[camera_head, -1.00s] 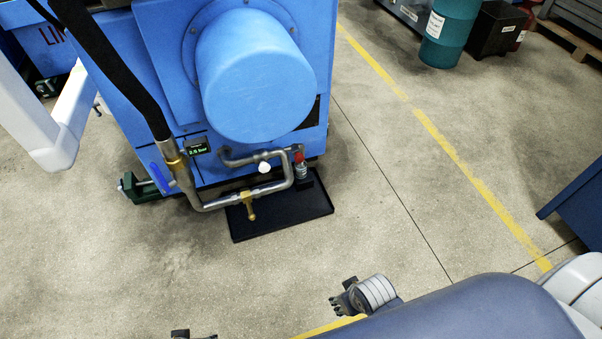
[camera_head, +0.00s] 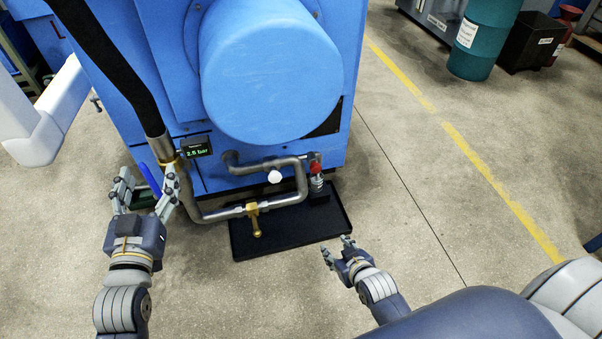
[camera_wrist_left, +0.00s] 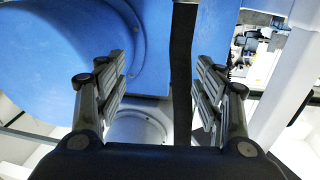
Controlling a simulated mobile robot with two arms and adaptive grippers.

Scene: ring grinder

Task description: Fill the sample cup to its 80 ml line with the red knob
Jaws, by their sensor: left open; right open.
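The red knob (camera_head: 315,168) sits at the right end of the pipework on the blue machine. A small greyish piece (camera_head: 317,184) is directly below it, above a black block; I cannot tell whether this is the sample cup, and no 80 ml line is readable. My left gripper (camera_head: 146,190) is open, with its fingers up in front of the blue lever at the pipe's left end. In the left wrist view its fingers (camera_wrist_left: 155,95) are apart and empty, with a black hose behind them. My right gripper (camera_head: 337,249) is open and empty, below and right of the knob.
A black tray (camera_head: 243,243) lies on the floor under the pipe. The pipe carries a white knob (camera_head: 274,176) and a brass valve (camera_head: 254,219). The blue lever (camera_head: 150,179) is close to my left gripper.

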